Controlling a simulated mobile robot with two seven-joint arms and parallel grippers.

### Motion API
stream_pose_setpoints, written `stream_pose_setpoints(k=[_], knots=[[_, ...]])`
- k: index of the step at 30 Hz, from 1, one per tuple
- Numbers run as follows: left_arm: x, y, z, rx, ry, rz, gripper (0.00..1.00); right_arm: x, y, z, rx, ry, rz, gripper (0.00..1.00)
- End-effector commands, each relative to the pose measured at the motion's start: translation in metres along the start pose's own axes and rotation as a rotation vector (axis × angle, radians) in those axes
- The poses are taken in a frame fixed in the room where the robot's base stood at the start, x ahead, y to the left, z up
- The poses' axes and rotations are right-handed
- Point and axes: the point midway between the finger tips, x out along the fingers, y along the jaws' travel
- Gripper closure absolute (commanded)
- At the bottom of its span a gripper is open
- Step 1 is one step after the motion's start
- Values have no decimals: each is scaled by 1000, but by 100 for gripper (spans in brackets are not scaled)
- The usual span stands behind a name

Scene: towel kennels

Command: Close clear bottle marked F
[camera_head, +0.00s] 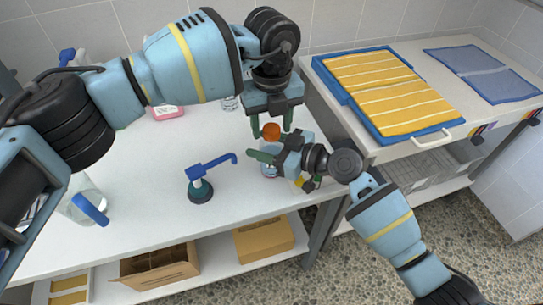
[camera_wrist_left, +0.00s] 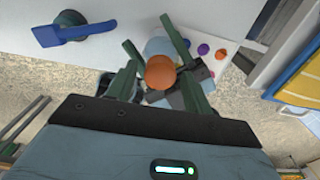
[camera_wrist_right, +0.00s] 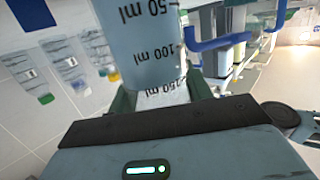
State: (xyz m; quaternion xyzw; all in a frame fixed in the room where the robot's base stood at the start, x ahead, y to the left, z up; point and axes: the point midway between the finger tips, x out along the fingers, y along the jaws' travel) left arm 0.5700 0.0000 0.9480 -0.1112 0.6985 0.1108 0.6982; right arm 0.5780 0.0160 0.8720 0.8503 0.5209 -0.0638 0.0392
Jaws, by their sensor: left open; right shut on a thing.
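A clear bottle with printed ml marks (camera_wrist_right: 140,50) is held in my right gripper (camera_head: 268,158); its lower part shows in the head view (camera_head: 268,171). No letter F is readable on the side I see. An orange cap (camera_head: 270,131) is at the bottle's top; I cannot tell whether it is seated. The cap also shows in the left wrist view (camera_wrist_left: 160,73). My left gripper (camera_head: 271,128) points down from above, open, with its fingers on either side of the cap. The right fingers partly hide the bottle in the head view.
A blue pump dispenser (camera_head: 201,188) stands to the left on the white table (camera_head: 150,150). A clear jug (camera_head: 83,195) with a blue handle stands farther left. A yellow striped towel (camera_head: 385,90) lies on the right table. Cardboard boxes (camera_head: 263,241) sit on the lower shelf.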

Motion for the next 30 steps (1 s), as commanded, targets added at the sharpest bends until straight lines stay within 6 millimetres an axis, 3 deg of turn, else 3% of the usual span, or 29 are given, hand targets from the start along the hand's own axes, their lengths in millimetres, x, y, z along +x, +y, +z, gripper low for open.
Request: stream_pose_setpoints(k=[6,17,23,30], knots=[[0,0,0,0,0,0,49,0,0,0,0,-1,0,100],[0,0,0,0,0,1,95,0,0,0,0,-1,0,100],[0,0,0,71,-1,1,95,0,0,0,1,-1,0,100],[0,0,0,426,-1,2,95,0,0,0,1,-1,0,100]])
